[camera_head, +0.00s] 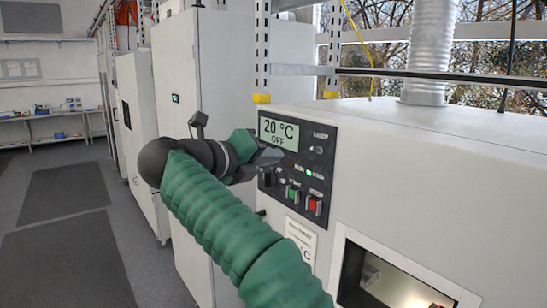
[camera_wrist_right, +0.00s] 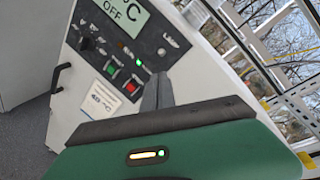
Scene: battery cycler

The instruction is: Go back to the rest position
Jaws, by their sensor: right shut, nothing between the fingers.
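My right gripper (camera_head: 268,157) is shut and empty, close in front of the control panel of the white battery cycler (camera_head: 430,160). Its green-sleeved arm comes in from the bottom of the head view. The fingers (camera_wrist_right: 157,93) also show in the right wrist view, held together in front of the panel. The panel display (camera_head: 279,131) reads 20 °C and OFF. A green light (camera_head: 309,173) is lit below it. A green button (camera_head: 293,194) and a red button (camera_head: 315,205) sit low on the panel. I cannot tell whether the fingertips touch the panel. My left gripper is not in view.
A lit window (camera_head: 395,280) is in the cycler's front at the lower right. Tall white cabinets (camera_head: 205,75) stand to the left of the cycler. The grey floor with dark mats (camera_head: 65,260) is clear on the left. Shelves (camera_head: 50,125) stand at the back.

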